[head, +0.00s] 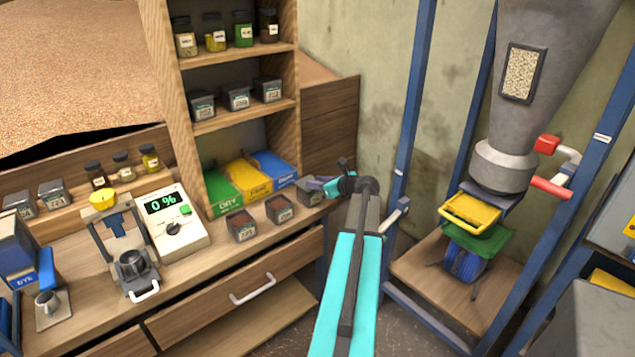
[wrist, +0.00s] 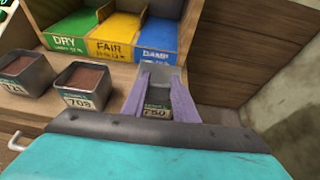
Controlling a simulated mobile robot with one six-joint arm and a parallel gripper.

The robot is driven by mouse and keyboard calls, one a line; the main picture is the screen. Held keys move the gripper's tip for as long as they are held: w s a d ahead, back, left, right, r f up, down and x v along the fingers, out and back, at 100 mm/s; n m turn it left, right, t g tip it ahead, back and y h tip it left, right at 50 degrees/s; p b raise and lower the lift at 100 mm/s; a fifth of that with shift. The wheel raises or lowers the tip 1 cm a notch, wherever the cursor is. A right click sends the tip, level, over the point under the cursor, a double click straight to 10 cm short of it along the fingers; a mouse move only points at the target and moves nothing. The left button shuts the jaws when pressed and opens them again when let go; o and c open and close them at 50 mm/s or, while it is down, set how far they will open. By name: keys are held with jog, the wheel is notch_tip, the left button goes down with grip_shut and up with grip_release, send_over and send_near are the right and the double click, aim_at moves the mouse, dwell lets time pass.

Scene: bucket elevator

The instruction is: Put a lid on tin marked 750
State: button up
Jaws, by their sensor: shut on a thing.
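The tin marked 750 (wrist: 157,113) stands on the wooden counter at the right end of a row of tins; its label shows between my fingers in the wrist view. My gripper (wrist: 160,92) has its two purple fingers on either side of a grey lid (wrist: 158,98) at the top of this tin and is shut on it. No brown contents show there. I cannot tell whether the lid is fully seated. In the head view my gripper (head: 322,185) reaches the counter's right end, partly hiding the tin (head: 307,193).
Green, yellow and blue bins (head: 247,180) lie behind. A meter (head: 172,222) reading 0 % is farther left. A blue elevator frame (head: 410,110) stands to the right.

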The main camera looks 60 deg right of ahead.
jog(key=o, duration=1.1)
jog(key=shift+c, duration=0.2)
jog(key=shift+r, duration=0.1)
jog(key=shift+r, duration=0.4)
jog(key=b+v, duration=0.1)
jog(key=v, duration=1.1)
jog(key=shift+b, duration=0.3)
jog(key=shift+r, duration=0.15)
